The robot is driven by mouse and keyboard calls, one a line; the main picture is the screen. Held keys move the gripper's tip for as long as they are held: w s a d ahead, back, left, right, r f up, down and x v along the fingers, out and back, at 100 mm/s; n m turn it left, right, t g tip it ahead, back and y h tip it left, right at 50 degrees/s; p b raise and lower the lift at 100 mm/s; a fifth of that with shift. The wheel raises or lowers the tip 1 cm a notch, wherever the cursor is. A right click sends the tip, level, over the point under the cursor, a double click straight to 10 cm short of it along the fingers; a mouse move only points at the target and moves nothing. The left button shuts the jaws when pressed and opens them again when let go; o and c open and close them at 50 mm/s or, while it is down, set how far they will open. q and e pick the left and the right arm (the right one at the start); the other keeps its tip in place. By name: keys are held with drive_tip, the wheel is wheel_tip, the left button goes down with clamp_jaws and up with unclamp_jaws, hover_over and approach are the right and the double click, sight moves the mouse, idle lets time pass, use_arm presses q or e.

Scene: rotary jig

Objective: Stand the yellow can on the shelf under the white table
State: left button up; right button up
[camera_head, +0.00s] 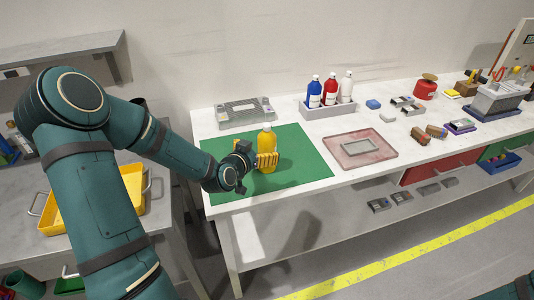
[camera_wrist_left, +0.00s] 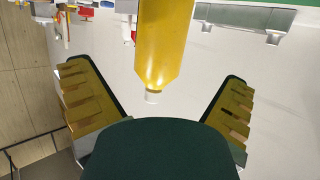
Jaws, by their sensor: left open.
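The yellow can (camera_head: 267,141), bottle-shaped with a pale cap, stands upright on the green mat (camera_head: 305,150) on the white table (camera_head: 310,187). My left gripper (camera_head: 262,160) is open at the can, low beside its body, and hides part of it. In the left wrist view the can (camera_wrist_left: 158,45) lies between the two spread yellow-padded fingers of the gripper (camera_wrist_left: 156,75), with gaps on both sides. The shelf (camera_head: 300,228) under the white table shows along its front, with its left part bare. My right gripper is not in view.
A grey tray (camera_head: 245,113) and a holder of bottles (camera_head: 328,108) stand behind the mat. A red-rimmed tray (camera_head: 360,150) lies to its right. Small grey boxes (camera_head: 402,197) sit on the shelf's right part, near a red drawer front (camera_head: 430,168).

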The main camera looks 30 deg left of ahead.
use_arm(q)
drive_tip(key=x, duration=0.8)
drive_tip(key=shift+w+b, duration=0.2)
drive_tip(key=shift+b, duration=0.15)
drive_tip(key=shift+c, duration=0.3)
drive_tip(key=c, duration=1.4)
